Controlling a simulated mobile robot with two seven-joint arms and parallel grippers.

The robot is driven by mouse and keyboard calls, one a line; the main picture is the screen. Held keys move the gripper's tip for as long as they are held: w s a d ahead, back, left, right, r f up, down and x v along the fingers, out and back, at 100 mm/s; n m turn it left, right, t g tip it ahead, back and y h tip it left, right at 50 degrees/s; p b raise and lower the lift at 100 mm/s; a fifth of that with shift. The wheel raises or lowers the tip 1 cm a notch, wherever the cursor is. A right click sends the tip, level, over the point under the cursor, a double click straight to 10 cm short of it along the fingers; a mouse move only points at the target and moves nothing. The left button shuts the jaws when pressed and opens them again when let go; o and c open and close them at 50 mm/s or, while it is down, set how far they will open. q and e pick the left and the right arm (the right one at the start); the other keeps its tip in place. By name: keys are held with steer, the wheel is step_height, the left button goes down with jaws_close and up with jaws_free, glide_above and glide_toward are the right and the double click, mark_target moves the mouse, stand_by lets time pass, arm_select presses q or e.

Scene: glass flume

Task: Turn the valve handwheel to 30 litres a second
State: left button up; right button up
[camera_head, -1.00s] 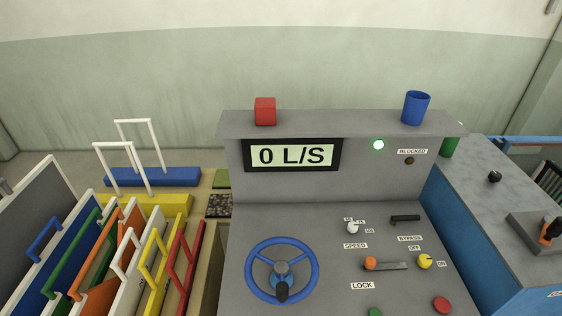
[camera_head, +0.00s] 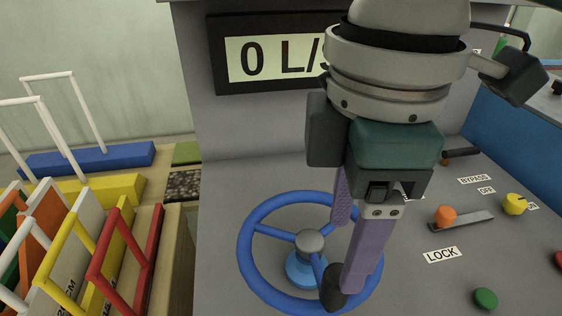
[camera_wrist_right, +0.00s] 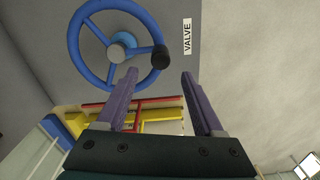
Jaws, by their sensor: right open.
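The blue valve handwheel (camera_head: 246,245) lies on the sloped grey panel, with a grey hub (camera_head: 310,243) and a black knob (camera_head: 333,292) at its lower right rim. The display (camera_head: 270,60) reads 0 L/, its right end hidden behind my right arm. My right gripper (camera_head: 347,256) is open over the right part of the wheel, one purple finger overlapping the knob in view. In the right wrist view the handwheel (camera_wrist_right: 86,50) and knob (camera_wrist_right: 160,56) lie beyond the open fingers (camera_wrist_right: 160,75), the knob between their tips. Contact cannot be told. My left gripper is not in view.
Right of the wheel are a LOCK label (camera_head: 442,254), an orange slider knob (camera_head: 445,215), a yellow knob (camera_head: 514,204) and a green button (camera_head: 486,298). Coloured panels with handles (camera_head: 125,250) stand at left. A VALVE label (camera_wrist_right: 187,36) shows in the right wrist view.

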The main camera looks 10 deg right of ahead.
mark_target(334, 288)
step_height(334, 288, down, 10)
steer(key=shift+s+d+r, duration=0.1)
stand_by(0.4)
jaws_close()
stand_by(0.4)
stand_by(0.9)
